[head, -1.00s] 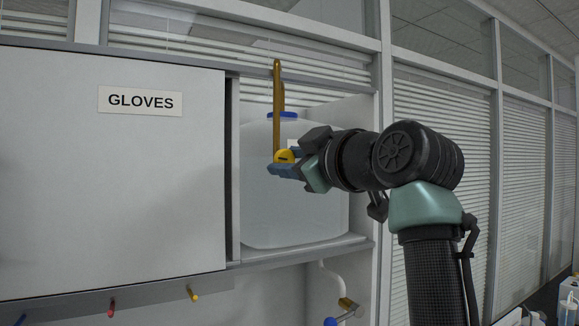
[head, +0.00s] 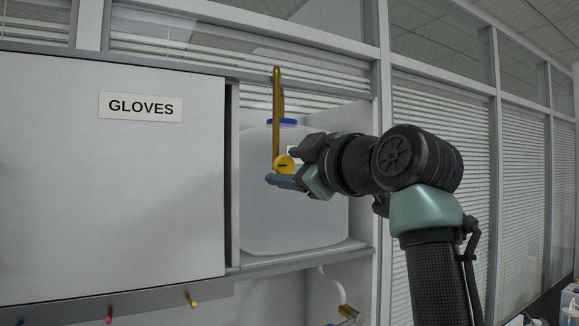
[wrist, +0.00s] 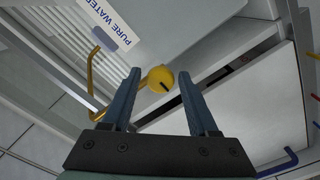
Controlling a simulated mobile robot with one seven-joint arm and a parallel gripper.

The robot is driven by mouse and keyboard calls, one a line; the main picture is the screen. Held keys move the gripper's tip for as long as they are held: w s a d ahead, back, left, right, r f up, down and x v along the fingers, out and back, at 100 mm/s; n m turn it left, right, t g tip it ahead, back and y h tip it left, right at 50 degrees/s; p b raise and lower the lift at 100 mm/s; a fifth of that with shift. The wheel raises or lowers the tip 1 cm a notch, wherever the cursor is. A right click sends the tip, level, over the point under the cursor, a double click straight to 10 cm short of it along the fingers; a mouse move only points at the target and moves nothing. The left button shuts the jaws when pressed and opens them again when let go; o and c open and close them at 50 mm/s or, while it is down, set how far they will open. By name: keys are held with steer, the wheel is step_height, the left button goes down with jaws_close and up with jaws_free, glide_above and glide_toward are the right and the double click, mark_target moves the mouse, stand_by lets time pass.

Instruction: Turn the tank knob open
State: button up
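A whitish tank (head: 265,215) with a blue cap (head: 281,121) stands in an open cabinet bay. A PURE WATER label (wrist: 121,35) shows in the wrist view. In front of the tank hangs an upright brass rod (head: 277,105), and a round yellow knob (head: 284,163) with a dark slot sits at its lower end. My gripper (head: 281,166) comes from the right at the knob. In the wrist view the knob (wrist: 161,79) lies between my two spread fingertips (wrist: 160,76), with gaps on both sides. The gripper is open.
A closed panel marked GLOVES (head: 140,107) fills the left. Coloured hooks, one yellow (head: 190,300) and one red (head: 109,314), stick out below it. A brass fitting (head: 347,312) shows at the bottom edge. The cabinet's side frame stands close beside my gripper.

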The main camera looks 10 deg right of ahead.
steer(key=shift+o, duration=0.4)
steer(key=shift+s+d+f, duration=0.1)
steer(key=shift+s, duration=0.1)
steer(key=b+v, duration=0.7)
steer(key=v, duration=0.5)
steer(key=shift+s+b, duration=0.25)
steer(key=shift+b, duration=0.05)
steer(key=shift+d, duration=0.1)
